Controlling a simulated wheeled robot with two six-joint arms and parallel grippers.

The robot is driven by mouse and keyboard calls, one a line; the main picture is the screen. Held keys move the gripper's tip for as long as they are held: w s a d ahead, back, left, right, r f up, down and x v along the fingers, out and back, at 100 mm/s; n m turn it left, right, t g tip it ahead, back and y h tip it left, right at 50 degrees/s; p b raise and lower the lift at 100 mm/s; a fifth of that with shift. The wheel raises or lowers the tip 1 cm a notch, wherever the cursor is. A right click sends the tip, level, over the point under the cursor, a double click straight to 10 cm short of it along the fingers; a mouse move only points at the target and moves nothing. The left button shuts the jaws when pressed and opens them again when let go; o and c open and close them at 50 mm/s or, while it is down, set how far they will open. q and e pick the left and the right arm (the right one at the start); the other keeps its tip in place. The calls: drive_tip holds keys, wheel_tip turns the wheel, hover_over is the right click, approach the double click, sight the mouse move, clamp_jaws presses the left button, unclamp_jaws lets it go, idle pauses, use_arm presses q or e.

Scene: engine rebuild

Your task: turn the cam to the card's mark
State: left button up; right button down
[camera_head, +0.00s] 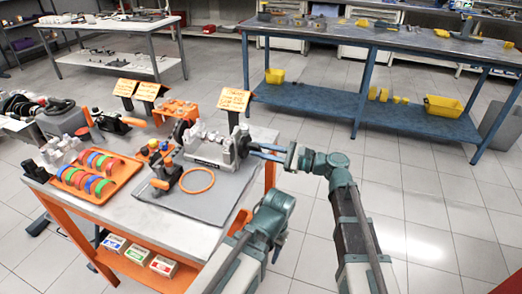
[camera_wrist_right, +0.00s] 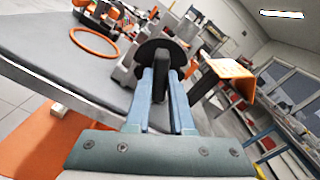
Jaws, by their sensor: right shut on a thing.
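The grey engine fixture (camera_head: 208,150) stands on the grey mat at the table's right side. A black disc (camera_wrist_right: 150,49) with a dark handle (camera_wrist_right: 161,85) shows at its end in the right wrist view; I take this as the cam's turning end. My right gripper (camera_head: 254,151) reaches in from the right, and its blue fingers are shut on the dark handle, in front of the disc. An orange card (camera_head: 234,100) stands behind the fixture; it also shows in the right wrist view (camera_wrist_right: 232,76). Its mark is too small to read. My left gripper is not in view.
An orange tray (camera_head: 128,186) with coloured rings lies left of the mat (camera_head: 222,190). An orange ring (camera_head: 197,191) lies on the mat. Two more cards (camera_head: 147,91) stand at the back. A blue workbench (camera_head: 362,47) stands beyond open floor.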

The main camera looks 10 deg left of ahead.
drive_tip(key=shift+n, duration=0.3)
drive_tip(key=n, duration=0.5)
drive_tip(key=shift+n, duration=0.3)
drive_tip(key=n, duration=0.5)
drive_tip(key=shift+n, duration=0.4)
idle(0.3)
drive_tip(key=c, duration=0.8)
unclamp_jaws()
drive_tip(key=shift+d+r, duration=0.1)
drive_tip(key=s+d, duration=0.1)
drive_tip(key=d, duration=0.8)
drive_tip(key=s+d, duration=0.1)
drive_tip(key=d, duration=0.3)
drive_tip(key=shift+s+d, duration=0.25)
drive_tip(key=shift+s, duration=0.05)
